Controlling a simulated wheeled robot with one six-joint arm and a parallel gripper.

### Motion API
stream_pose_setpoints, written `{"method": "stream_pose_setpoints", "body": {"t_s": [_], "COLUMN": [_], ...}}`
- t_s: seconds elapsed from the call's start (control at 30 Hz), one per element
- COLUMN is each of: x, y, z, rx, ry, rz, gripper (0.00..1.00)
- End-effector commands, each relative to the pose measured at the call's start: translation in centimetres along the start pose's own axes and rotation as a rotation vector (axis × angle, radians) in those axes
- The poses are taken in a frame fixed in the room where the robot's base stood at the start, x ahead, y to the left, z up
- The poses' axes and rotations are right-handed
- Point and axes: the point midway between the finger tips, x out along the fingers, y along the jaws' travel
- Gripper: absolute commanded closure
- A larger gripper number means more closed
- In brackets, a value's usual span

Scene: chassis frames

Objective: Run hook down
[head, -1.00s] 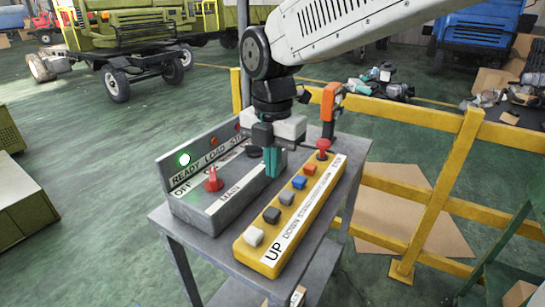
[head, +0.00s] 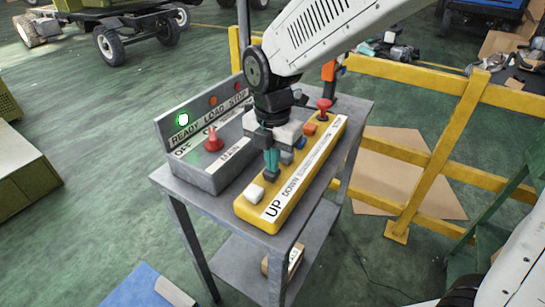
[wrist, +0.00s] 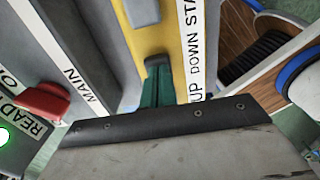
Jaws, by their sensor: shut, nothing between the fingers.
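The yellow control box (head: 250,212) lies on the grey cart, with UP and DOWN lettered on its white label strip. A white button (head: 255,193) beside UP is in plain sight. My gripper (head: 271,172) is shut and empty, pointing down over the box just beyond the white button, near DOWN. Its teal fingers hide the button there; I cannot tell whether they touch it. The wrist view shows the shut fingers (wrist: 157,85) over the yellow box, left of the label, and a grey button (wrist: 141,12) beyond.
A grey panel with a red MAIN switch (head: 213,140) stands close to the left; its green READY lamp (head: 182,119) is lit. A red mushroom button (head: 324,104) is at the box's far end. Yellow railing (head: 440,165) runs behind the cart (head: 190,190).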

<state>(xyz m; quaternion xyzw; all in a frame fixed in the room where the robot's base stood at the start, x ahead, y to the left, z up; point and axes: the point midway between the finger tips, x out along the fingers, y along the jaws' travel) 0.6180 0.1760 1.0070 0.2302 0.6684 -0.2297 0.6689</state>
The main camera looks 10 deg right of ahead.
Motion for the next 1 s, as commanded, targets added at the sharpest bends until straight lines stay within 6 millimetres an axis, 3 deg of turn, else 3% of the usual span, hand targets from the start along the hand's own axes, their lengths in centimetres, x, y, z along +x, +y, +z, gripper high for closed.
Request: {"method": "stream_pose_setpoints", "body": {"t_s": [0.23, 1.0], "x": [2.5, 2.7], "y": [-0.1, -0.2], "z": [-0.1, -0.1], "rx": [0.0, 0.0], "ry": [0.002, 0.003], "rz": [-0.005, -0.006], "gripper": [1.0, 1.0]}}
